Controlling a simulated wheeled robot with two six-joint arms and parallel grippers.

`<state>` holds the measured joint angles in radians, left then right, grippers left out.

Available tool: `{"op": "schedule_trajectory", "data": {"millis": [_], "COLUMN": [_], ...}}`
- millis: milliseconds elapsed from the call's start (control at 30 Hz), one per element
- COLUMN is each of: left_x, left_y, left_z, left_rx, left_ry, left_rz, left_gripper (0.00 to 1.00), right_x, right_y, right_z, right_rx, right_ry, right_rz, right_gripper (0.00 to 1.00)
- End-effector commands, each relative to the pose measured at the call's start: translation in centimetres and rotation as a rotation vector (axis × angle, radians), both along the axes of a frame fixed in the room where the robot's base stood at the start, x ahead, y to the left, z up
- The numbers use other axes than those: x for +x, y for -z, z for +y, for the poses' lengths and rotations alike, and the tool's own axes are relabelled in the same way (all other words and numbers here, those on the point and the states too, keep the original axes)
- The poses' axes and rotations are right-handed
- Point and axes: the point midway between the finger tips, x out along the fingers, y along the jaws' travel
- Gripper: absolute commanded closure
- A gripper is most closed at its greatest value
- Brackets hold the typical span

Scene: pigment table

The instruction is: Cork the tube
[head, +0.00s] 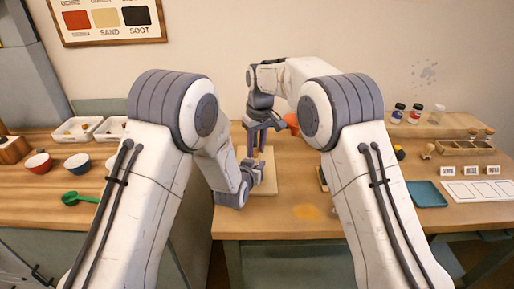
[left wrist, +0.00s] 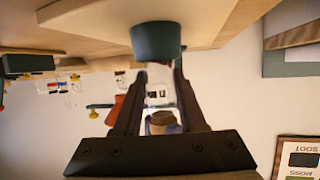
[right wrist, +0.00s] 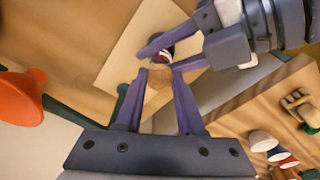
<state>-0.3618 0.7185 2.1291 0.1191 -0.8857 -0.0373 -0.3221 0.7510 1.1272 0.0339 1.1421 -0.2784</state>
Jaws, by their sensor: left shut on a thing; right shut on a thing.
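My left gripper (left wrist: 158,75) is shut on the clear tube (left wrist: 159,92), which is mostly hidden between the dark fingers. In the head view the left gripper (head: 247,172) is low over the pale board. My right gripper (right wrist: 157,66) is shut on the tan cork (right wrist: 157,82); in the head view it (head: 262,145) points down just above the left one. The cork also shows in the left wrist view (left wrist: 160,121), in line with the tube on its upper side. I cannot tell whether cork and tube touch. A teal round block (left wrist: 155,40) lies below the tube.
An orange funnel (head: 292,121) is close beside the right gripper. The pale board (head: 268,180) lies under both grippers. Bowls (head: 77,163) and a green scoop (head: 78,198) are at left; a teal tray (head: 426,194) and label cards (head: 470,170) are at right.

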Motion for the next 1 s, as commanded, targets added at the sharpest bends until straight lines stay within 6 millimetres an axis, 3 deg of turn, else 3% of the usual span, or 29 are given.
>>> {"op": "schedule_trajectory", "data": {"millis": [1000], "left_x": [0.0], "left_y": [-0.1], "left_z": [0.0], "left_rx": [0.000], "left_ry": [0.001], "left_rz": [-0.002], "left_gripper": [1.00], "right_x": [-0.1], "right_y": [1.7], "right_z": [0.0], "right_rx": [-0.002], "right_ry": [0.000], "right_rz": [0.007], "right_gripper": [1.00]}}
